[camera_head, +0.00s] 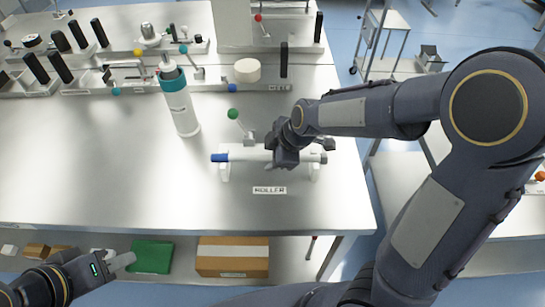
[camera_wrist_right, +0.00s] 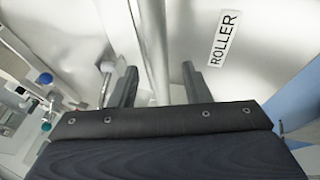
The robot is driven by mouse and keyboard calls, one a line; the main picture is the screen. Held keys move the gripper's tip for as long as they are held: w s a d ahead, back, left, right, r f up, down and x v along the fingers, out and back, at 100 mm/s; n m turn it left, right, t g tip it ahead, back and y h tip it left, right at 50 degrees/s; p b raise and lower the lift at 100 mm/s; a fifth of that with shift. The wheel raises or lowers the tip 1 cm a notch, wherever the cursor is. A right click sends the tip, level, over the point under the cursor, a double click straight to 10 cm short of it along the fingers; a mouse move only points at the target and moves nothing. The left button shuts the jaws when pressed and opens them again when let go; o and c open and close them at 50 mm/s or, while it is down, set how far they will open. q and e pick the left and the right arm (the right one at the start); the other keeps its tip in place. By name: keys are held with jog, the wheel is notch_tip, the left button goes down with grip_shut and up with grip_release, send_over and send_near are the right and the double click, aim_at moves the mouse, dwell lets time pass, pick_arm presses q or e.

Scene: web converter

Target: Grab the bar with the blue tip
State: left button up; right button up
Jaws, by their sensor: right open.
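The bar with the blue tip (camera_head: 240,157) lies level across two white supports at the front of the table, its blue end at the left and a grey end at the right. My right gripper (camera_head: 284,160) is over the middle of the bar and hides part of it. In the right wrist view the bar (camera_wrist_right: 152,40) runs between the two open fingers of the right gripper (camera_wrist_right: 160,88); I cannot tell whether they touch it. The blue tip is not seen there. My left gripper (camera_head: 122,262) is low at the left, away from the bar, its jaw state unclear.
A label reading "ROLLER" (camera_head: 269,190) is in front of the bar. A lever with a green ball (camera_head: 233,114) stands just behind it. A white and teal bottle (camera_head: 180,100) stands to the left. Holders with black handles line the back. The table's front left is clear.

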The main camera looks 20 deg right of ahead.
jog(key=shift+w+a+f, duration=0.1)
jog(key=shift+w+f, duration=0.05)
jog(key=shift+f, duration=0.15)
jog(key=shift+c, duration=0.4)
grip_shut()
